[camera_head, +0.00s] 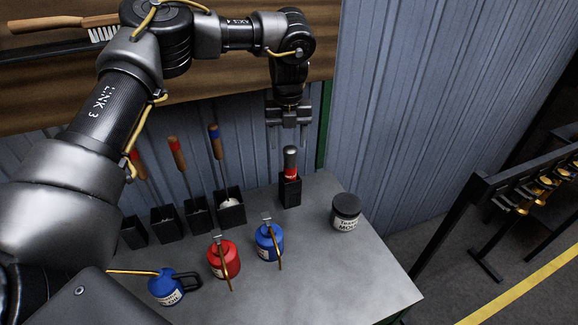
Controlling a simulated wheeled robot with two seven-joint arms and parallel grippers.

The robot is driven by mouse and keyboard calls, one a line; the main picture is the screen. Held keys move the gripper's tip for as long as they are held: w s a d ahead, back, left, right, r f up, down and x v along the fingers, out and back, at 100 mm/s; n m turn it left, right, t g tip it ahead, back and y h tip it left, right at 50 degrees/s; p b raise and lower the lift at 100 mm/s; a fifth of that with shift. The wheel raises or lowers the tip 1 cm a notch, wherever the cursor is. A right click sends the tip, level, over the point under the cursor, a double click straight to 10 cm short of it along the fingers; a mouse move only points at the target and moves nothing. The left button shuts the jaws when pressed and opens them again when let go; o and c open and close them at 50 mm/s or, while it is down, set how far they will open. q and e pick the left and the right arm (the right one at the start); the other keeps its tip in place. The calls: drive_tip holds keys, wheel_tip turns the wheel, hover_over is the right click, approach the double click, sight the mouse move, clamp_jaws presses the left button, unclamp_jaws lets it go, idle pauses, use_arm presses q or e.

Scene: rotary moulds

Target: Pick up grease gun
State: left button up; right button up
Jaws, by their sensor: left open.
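What looks like the grease gun (291,160), a dark cylinder with a rounded grey top and a red band, stands upright in a small black holder (290,192) near the back of the grey table. My left gripper (287,140) points down directly above it in the picture. Its two thin fingers are apart, with nothing seen held between them. Whether the fingertips reach past the top of the cylinder is hard to tell. My right gripper is not in view.
Several black bins (198,216) line the table's back left, some with brushes. Red (224,262) and blue (269,243) oil cans stand in front, another blue can (168,287) at front left. A dark labelled jar (346,213) is at right. The front right of the table (350,275) is clear.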

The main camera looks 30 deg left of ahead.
sight(289, 147)
use_arm(q)
drive_tip(key=w+f, duration=0.2)
drive_tip(key=f, duration=0.1)
drive_tip(key=shift+w+d+f+p, duration=0.2)
drive_tip(key=shift+d+f+p, duration=0.1)
drive_tip(key=shift+d, duration=0.1)
drive_tip(key=shift+s+a+f, duration=0.2)
drive_tip(key=shift+a+f, duration=0.2)
drive_tip(key=shift+a, duration=0.1)
drive_tip(key=shift+s+a+r, duration=0.1)
drive_tip(key=shift+s, duration=0.25)
drive_tip(key=shift+s+d+f+p, duration=0.15)
drive_tip(key=shift+d+f+p, duration=0.1)
drive_tip(key=shift+f+p, duration=0.7)
drive_tip(key=shift+w+f+p, duration=0.15)
drive_tip(key=shift+f+p, duration=0.2)
drive_tip(key=shift+f, duration=0.25)
drive_tip(key=shift+w+f+p, duration=0.15)
drive_tip(key=shift+f+p, duration=0.15)
drive_tip(key=shift+f, duration=0.6)
drive_tip(key=shift+s+a+f, duration=0.1)
drive_tip(key=shift+a, duration=0.05)
drive_tip(key=c, duration=0.9)
drive_tip(key=shift+c, duration=0.8)
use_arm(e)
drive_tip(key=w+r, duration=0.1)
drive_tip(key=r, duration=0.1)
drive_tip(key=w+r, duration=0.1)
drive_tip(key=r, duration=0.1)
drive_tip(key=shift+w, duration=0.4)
